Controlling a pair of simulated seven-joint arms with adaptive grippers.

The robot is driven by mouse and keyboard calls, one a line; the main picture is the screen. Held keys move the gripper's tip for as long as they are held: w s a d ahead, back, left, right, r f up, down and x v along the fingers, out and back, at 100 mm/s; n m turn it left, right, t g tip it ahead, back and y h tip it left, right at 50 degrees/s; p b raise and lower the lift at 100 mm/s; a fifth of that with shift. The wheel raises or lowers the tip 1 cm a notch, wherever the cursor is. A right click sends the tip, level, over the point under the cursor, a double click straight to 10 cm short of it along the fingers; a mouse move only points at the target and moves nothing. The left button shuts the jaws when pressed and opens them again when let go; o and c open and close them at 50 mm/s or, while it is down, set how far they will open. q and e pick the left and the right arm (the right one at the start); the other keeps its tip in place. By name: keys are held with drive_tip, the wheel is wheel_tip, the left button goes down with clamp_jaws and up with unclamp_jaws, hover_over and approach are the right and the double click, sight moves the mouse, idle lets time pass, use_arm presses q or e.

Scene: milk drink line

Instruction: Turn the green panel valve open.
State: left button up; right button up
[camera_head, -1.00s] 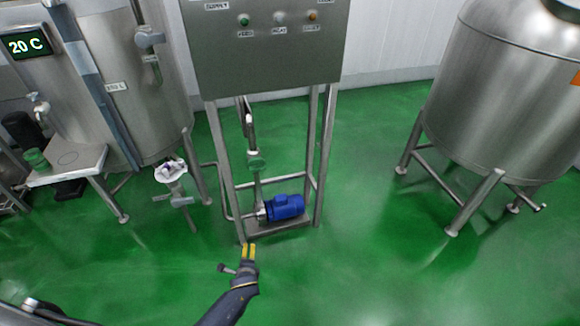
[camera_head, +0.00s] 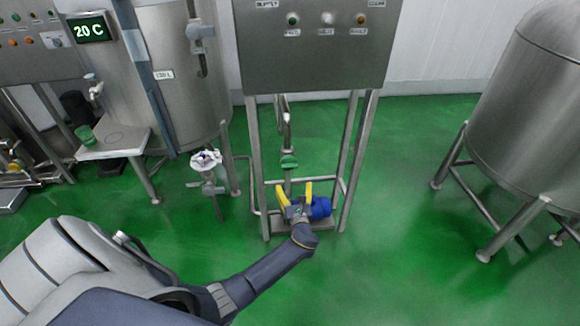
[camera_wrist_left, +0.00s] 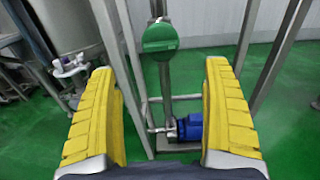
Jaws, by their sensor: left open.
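The green panel valve (camera_head: 289,162) sits on a vertical pipe under the grey control panel (camera_head: 315,45). In the left wrist view its round green handle (camera_wrist_left: 160,40) shows ahead, above and between my fingers. My left gripper (camera_head: 294,192) is open, its yellow fingers spread and empty, in front of the panel's frame and a little below the valve in the head view. In the left wrist view the left gripper (camera_wrist_left: 163,115) has nothing between its fingers, and the valve lies beyond them. My right gripper is not in view.
A blue pump (camera_head: 320,207) sits low in the frame behind my gripper. Metal legs (camera_head: 262,170) stand on both sides of the valve pipe. A white-topped valve (camera_head: 206,160) is to the left, and a steel tank (camera_head: 530,110) stands at right. Green floor between is clear.

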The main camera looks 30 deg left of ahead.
sight(290, 167)
use_arm(q)
drive_tip(key=x, duration=1.3)
drive_tip(key=shift+w+a, duration=0.1)
drive_tip(key=shift+a, duration=0.05)
drive_tip(key=c, duration=1.2)
